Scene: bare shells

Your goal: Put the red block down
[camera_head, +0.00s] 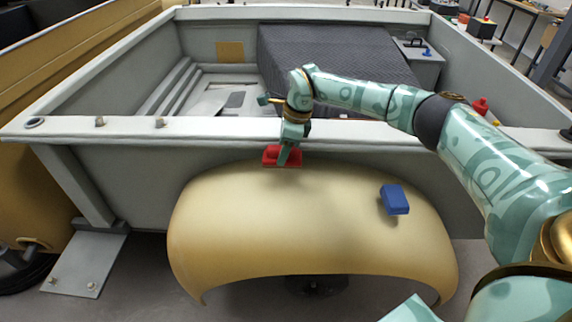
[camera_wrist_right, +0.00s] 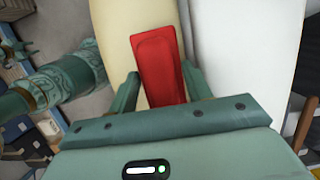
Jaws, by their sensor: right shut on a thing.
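The red block (camera_head: 270,157) shows in the head view at the top of the yellow fender (camera_head: 310,215), close to the grey side wall of the trailer. My right gripper (camera_head: 287,155) reaches down from above and is shut on the block. In the right wrist view the red block (camera_wrist_right: 158,68) sits between the two fingers of my right gripper (camera_wrist_right: 160,85), with the fender's yellow surface and a pale grey surface beyond it. I cannot tell whether the block touches the fender. My left gripper does not show in the head view.
A blue block (camera_head: 395,199) is on the right part of the curved fender. The trailer's grey rim (camera_head: 220,128) runs behind my right gripper. A dark textured cover (camera_head: 335,55) lies inside the trailer. The left part of the fender is clear.

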